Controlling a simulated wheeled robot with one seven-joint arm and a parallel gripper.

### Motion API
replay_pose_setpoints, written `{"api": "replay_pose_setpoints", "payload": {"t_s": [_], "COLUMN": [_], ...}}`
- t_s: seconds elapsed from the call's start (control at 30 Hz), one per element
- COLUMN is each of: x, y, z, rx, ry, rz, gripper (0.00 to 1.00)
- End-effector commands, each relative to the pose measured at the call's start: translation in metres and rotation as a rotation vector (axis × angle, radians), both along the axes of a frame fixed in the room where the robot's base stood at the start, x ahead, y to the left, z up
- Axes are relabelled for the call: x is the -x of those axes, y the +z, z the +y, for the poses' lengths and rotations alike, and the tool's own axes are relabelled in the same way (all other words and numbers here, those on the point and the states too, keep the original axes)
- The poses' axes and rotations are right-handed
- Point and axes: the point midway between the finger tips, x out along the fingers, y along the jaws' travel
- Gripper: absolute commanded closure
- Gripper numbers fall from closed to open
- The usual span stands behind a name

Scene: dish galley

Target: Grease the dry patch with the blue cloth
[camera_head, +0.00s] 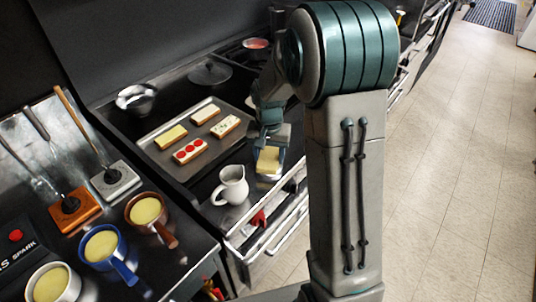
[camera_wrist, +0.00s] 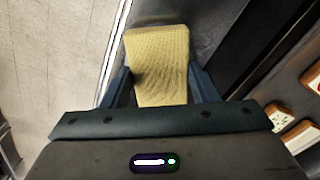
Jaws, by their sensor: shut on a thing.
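My gripper (camera_head: 271,140) is shut on a pale yellow, textured piece (camera_head: 268,160), at the right edge of the dark cooktop. In the wrist view the yellow piece (camera_wrist: 158,55) sits between the two blue-grey fingers and reaches beyond them. Whether it is a cloth, a sponge or food I cannot tell. It is beside the tray, and whether it touches the surface below is unclear. I see no cloth that is clearly blue, and no dry patch that I can make out. My arm covers part of the cooktop's right side.
A metal tray (camera_head: 158,157) holds several topped slabs. A white jug (camera_head: 232,185) stands close in front of my gripper. Brown (camera_head: 146,211), blue (camera_head: 102,246) and white (camera_head: 48,283) pots with yellow contents stand front left. A metal bowl (camera_head: 136,98) is behind. Open floor lies right.

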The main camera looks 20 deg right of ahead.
Motion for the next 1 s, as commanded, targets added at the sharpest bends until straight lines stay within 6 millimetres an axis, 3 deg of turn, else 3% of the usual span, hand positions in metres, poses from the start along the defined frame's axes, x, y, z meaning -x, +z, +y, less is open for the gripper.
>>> {"api": "replay_pose_setpoints", "payload": {"t_s": [0.37, 1.0], "x": [0.001, 0.000], "y": [0.000, 0.052], "z": [0.000, 0.000], "rx": [0.000, 0.000], "ry": [0.000, 0.000], "rz": [0.005, 0.001], "gripper": [0.64, 0.64]}}
